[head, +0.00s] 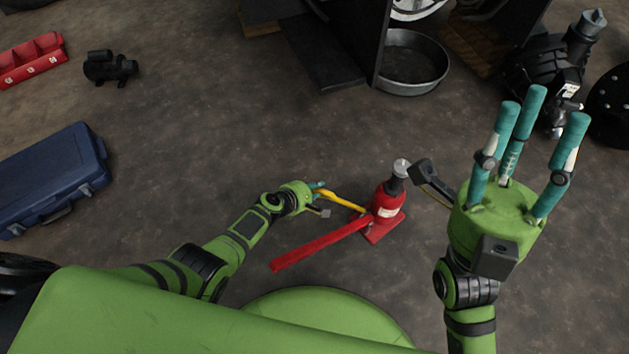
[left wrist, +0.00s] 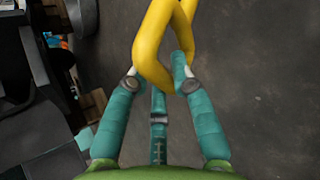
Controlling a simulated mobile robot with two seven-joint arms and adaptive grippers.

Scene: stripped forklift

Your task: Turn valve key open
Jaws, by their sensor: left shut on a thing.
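A red bottle jack (head: 388,207) stands on the floor near the middle of the head view. The yellow valve key (head: 346,202) sticks out from its left side. My left gripper (head: 318,189) is shut on the key's outer end. In the left wrist view the yellow key (left wrist: 152,40) shows as a loop among the teal fingers of my left gripper (left wrist: 160,80). How the key joins the jack is too small to tell. My right gripper (head: 535,125) is open and empty, fingers spread and pointing up the picture, right of the jack.
A long red bar (head: 320,245) runs from the jack toward the lower left. A round metal pan (head: 414,65) and dark machine parts lie behind. A blue case (head: 55,180) and red tray (head: 32,60) are at left.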

